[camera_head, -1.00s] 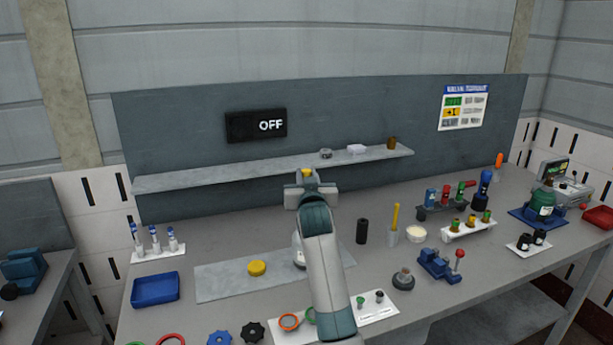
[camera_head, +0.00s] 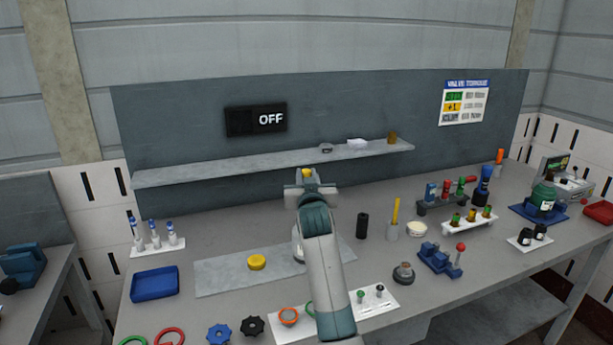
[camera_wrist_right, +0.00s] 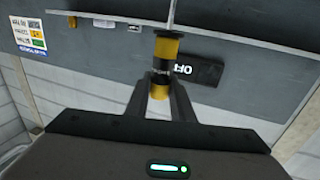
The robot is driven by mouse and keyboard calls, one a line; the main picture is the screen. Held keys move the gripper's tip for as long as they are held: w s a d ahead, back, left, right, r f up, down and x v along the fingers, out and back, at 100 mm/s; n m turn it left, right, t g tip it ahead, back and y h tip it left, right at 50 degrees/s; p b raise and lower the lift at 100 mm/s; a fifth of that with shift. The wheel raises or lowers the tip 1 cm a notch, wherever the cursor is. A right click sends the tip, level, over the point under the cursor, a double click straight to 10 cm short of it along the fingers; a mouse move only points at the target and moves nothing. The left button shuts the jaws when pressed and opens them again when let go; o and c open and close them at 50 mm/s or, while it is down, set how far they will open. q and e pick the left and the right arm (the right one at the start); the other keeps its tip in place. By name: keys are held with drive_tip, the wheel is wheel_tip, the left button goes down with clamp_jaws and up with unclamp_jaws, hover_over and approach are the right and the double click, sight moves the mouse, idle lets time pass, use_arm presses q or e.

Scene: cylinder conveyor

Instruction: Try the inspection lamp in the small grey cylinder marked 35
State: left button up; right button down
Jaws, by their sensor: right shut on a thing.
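My right gripper (camera_head: 308,182) is raised in front of the back panel, below the shelf. It is shut on a yellow and black lamp-like cylinder (camera_wrist_right: 165,48), which stands up between the fingers in the right wrist view. Only its yellow tip (camera_head: 306,172) shows in the head view. A pale grey object (camera_head: 297,250) on the grey mat is mostly hidden behind my right arm. I cannot read a 35 on anything, so I cannot tell which thing is the small grey cylinder. My left gripper is not in view.
A yellow disc (camera_head: 257,262) lies on the mat (camera_head: 215,275). A black cylinder (camera_head: 362,226) and a cup with a yellow stick (camera_head: 393,229) stand to the right. A blue tray (camera_head: 155,284) is at left. An OFF display (camera_head: 256,119) hangs above the shelf (camera_head: 220,170).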

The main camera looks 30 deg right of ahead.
drive_tip(key=shift+f+b, duration=0.65)
drive_tip(key=shift+f, duration=0.7)
drive_tip(key=shift+r, duration=0.15)
idle(0.7)
drive_tip(key=shift+r+p, duration=4.35)
drive_tip(key=shift+r, duration=0.55)
